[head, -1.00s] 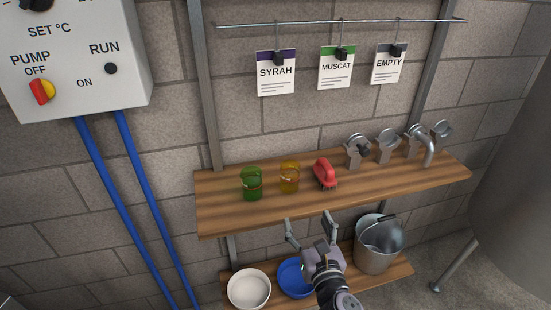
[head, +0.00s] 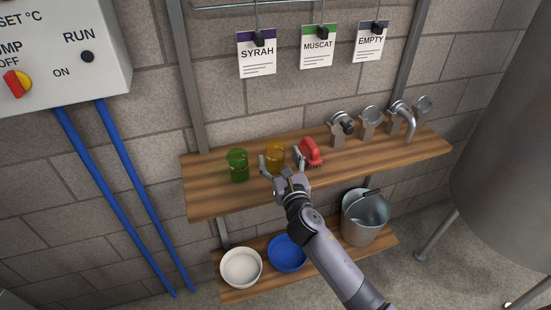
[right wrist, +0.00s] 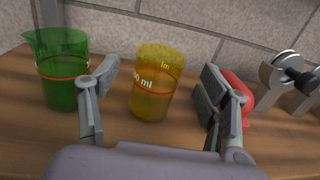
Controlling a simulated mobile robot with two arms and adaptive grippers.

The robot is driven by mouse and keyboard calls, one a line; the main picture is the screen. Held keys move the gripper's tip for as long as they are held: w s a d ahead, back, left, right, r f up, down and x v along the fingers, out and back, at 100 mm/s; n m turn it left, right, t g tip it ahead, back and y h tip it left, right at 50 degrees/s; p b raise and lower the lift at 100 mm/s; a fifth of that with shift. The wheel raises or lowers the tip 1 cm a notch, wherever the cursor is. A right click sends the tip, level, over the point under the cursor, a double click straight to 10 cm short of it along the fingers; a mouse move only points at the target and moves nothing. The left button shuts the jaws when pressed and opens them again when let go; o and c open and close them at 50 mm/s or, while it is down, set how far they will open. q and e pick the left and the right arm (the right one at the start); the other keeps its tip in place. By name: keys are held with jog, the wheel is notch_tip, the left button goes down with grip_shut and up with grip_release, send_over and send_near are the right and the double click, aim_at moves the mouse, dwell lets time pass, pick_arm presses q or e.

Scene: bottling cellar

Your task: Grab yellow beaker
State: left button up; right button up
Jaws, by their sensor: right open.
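The yellow beaker (head: 275,154) stands upright on the upper wooden shelf, between a green beaker (head: 238,165) and a red brush (head: 310,152). My right gripper (head: 281,163) is open at the shelf, in front of the yellow beaker. In the right wrist view the yellow beaker (right wrist: 156,84) shows between the open fingers (right wrist: 158,95), a little beyond them. The left finger is close to the green beaker (right wrist: 62,80), and the right finger overlaps the red brush (right wrist: 238,92) in the picture. My left gripper is not in view.
Metal clamps and a tap (head: 405,118) stand on the right of the upper shelf (head: 210,202). A white bowl (head: 241,267), a blue bowl (head: 287,253) and a metal bucket (head: 364,217) are on the lower shelf. A large tank (head: 505,150) stands at the right.

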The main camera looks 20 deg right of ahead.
jog(key=w, duration=0.4)
jog(key=shift+w, duration=0.4)
jog(key=shift+d, duration=0.1)
jog(key=shift+s, duration=0.1)
jog(key=shift+c, duration=0.4)
jog(key=c, duration=1.2)
jog(key=shift+r, duration=0.15)
